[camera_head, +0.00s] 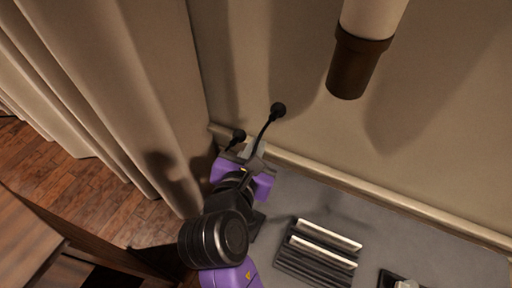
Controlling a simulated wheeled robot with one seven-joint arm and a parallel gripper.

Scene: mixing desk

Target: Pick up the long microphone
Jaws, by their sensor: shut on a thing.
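The long microphone (278,109) has a round black head on a thin curved black stem. The stem rises from between the jaws of my gripper (248,157), near the far left corner of the desk. My purple and black gripper is shut on it. The wrist and jaws hide the microphone's lower part, so I cannot tell if its base touches the desk. A shorter black microphone (238,135) shows just left of the long one, its lower part also hidden by my gripper.
The grey desk top (390,225) carries a black rack with pale strips (325,243) and a small dark device (392,279) at the lower right. Curtains (110,90) hang on the left. A brown-and-cream cylinder (358,62) is at the top. A wall ledge (380,196) borders the desk.

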